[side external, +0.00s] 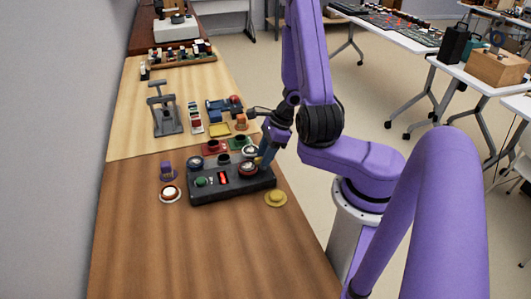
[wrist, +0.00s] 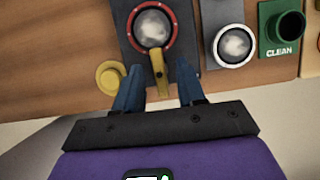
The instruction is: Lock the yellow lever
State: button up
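The yellow lever (wrist: 157,60) is a short bar on a round dial with a red ring and a silver centre (wrist: 152,26). In the wrist view it points from the dial down toward my gripper (wrist: 159,76). My gripper's two blue fingers are apart, one on each side of the lever, with visible gaps between them and it. In the side view the lever (side external: 258,162) is small and partly hidden by my gripper (side external: 264,154), at the right end of the black control box (side external: 226,189). Whether a finger touches the lever is not clear.
A yellow round knob (side external: 276,198) sits right of the box, close to a finger in the wrist view (wrist: 110,76). The brown table front (side external: 190,250) is clear.

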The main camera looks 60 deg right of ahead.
jog(key=shift+r, duration=0.1)
jog(key=shift+v, duration=2.05)
jog(key=v, duration=1.3)
jog(key=shift+r, duration=0.1)
jog(key=w+a+r+n+g+h, duration=0.1)
jog(key=w+a+n+g, duration=0.25)
jog(key=a+n, duration=1.2)
jog(key=s+a+r+n+h, duration=0.1)
jog(key=s+n, duration=0.5)
jog(key=n, duration=0.6)
jog(key=s+a+n, duration=0.4)
jog(key=s+n, duration=0.3)
jog(key=n, duration=0.5)
jog(key=shift+s+a+r+h, duration=0.25)
jog(key=shift+a+r+h, duration=0.05)
jog(key=shift+r+h, duration=0.1)
